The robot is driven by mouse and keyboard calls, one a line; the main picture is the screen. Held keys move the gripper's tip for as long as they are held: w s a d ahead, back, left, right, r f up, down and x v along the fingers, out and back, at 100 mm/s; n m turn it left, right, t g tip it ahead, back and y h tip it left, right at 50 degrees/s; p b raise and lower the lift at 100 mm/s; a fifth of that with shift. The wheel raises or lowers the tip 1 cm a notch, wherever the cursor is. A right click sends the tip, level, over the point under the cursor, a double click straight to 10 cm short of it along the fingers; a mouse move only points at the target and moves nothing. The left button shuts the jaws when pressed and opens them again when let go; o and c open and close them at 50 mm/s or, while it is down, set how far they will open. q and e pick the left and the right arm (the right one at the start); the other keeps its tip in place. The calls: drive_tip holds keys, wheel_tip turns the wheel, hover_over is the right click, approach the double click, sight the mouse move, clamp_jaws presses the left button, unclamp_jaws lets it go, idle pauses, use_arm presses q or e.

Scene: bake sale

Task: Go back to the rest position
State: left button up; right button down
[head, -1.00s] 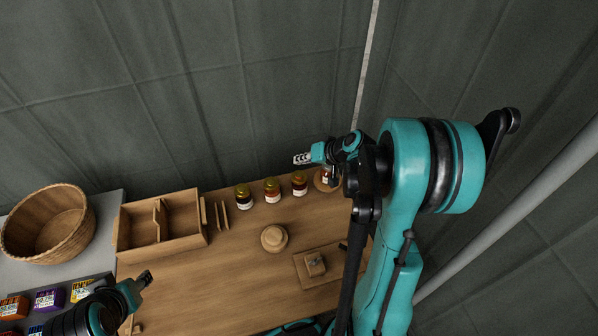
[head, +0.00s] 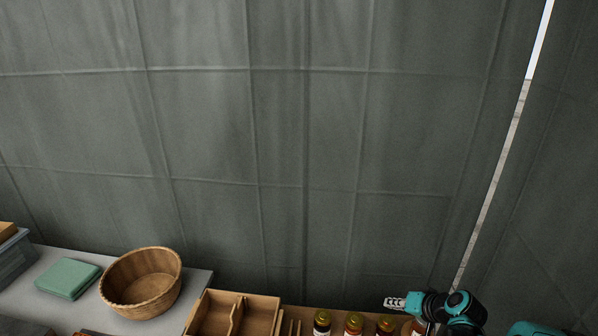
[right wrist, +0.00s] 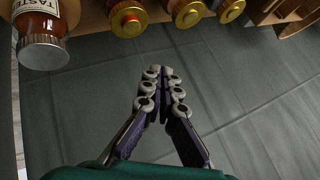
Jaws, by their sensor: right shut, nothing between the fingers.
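My right gripper (head: 395,303) shows at the lower right of the head view, in front of the tent wall near the jars. In the right wrist view its fingers (right wrist: 162,75) are together and hold nothing. Beyond the fingertips in that view is the bare grey-green wall. My left gripper is outside the head view.
Several jars (head: 353,322) stand at the head view's bottom edge, beside a wooden divided box (head: 262,300). In the right wrist view a larger jar (right wrist: 42,40) is at upper left. A wicker basket (head: 170,262) and folded green cloth (head: 68,278) lie left.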

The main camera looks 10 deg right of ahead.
drive_tip(key=s+a+r+n+h, duration=0.1)
drive_tip(key=s+a+r, duration=0.1)
drive_tip(key=s+a, duration=0.3)
drive_tip(key=s+a+r+n+h, duration=0.1)
drive_tip(key=s+a+r+n, duration=0.1)
drive_tip(key=s+a, duration=0.3)
drive_tip(key=s+a+r+n+g+h, duration=0.1)
drive_tip(key=s+a+r, duration=0.2)
drive_tip(key=s+a, duration=0.2)
drive_tip(key=s, duration=0.3)
drive_tip(key=shift+r, duration=0.4)
